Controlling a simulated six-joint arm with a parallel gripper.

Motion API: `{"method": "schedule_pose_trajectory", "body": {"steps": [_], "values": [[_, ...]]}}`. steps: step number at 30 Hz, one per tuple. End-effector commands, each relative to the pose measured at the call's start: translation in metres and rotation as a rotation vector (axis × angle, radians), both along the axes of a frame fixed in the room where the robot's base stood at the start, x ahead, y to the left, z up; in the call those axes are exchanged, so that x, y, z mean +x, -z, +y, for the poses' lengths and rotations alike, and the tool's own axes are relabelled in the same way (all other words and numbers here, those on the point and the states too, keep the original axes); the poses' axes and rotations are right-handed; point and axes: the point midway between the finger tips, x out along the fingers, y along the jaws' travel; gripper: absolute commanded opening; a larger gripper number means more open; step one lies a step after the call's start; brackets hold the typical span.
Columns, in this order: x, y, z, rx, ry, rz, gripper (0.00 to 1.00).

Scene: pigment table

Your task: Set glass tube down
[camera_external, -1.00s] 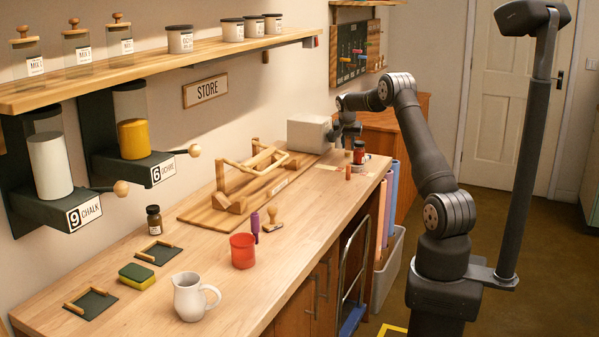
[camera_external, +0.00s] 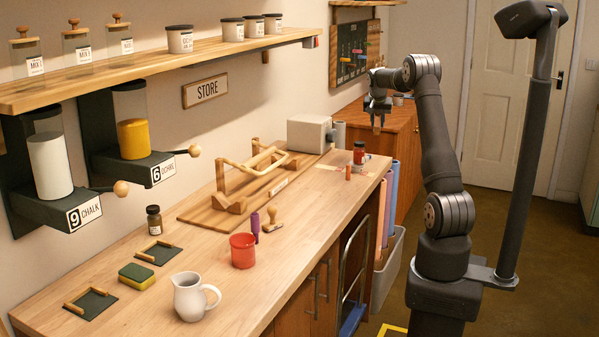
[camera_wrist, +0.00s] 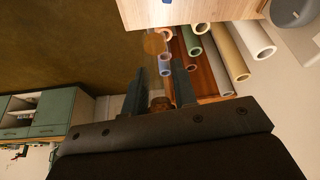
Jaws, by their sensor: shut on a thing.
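My gripper (camera_external: 377,120) is raised in the air past the far right end of the counter and points down. In the wrist view its two dark fingers (camera_wrist: 158,72) are shut on a slim, see-through thing, which I take to be the glass tube (camera_wrist: 160,103). An amber-brown part of it shows between the fingers, and a pale amber round shape shows beyond the fingertips. In the external view only a small brownish bit shows below the fingers, and the tube's outline is too small to make out.
A wooden cabinet (camera_external: 400,180) stands behind. Several rolls (camera_wrist: 233,58) show in the wrist view.

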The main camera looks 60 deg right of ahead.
Motion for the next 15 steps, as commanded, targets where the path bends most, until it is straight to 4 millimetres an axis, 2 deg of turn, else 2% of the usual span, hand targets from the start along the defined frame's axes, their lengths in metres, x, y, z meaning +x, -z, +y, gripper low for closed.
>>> {"method": "schedule_pose_trajectory", "body": {"steps": [5, 10, 15], "values": [[0.000, -0.020, -0.001, -0.003, 0.000, -0.001, 0.04], [0.000, -0.056, 0.000, -0.004, 0.001, -0.002, 0.04], [0.001, -0.061, 0.024, 0.001, -0.052, 0.001, 0.04]]}}
